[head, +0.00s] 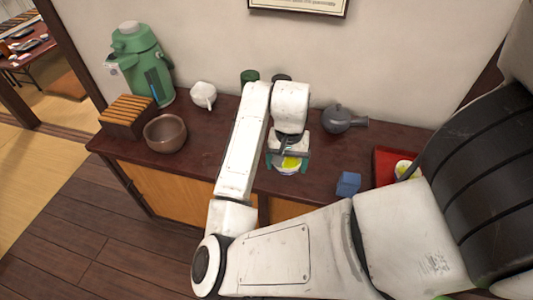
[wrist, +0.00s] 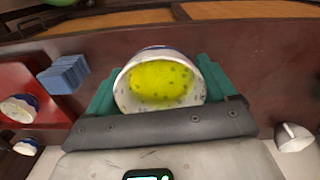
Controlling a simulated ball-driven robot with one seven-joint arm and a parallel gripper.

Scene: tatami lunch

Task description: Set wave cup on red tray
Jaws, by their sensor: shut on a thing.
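A white cup with blue marking (head: 288,170), holding yellow-green liquid, is between the teal fingers of my gripper (head: 288,161). In the wrist view the cup (wrist: 160,84) sits between both fingers, and my gripper (wrist: 161,90) is shut on it. The pattern is too small to tell for sure that it is the wave cup. I cannot tell whether its base touches the dark counter. The red tray (head: 383,167) lies to the right in the head view, partly hidden by my arm. It shows at the left in the wrist view (wrist: 22,75).
A cup (head: 404,168) stands on the tray. A blue block (head: 348,183) lies between the held cup and the tray. A grey teapot (head: 337,118) stands behind. A brown bowl (head: 165,133), white jug (head: 203,95) and green flask (head: 143,62) are to the left.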

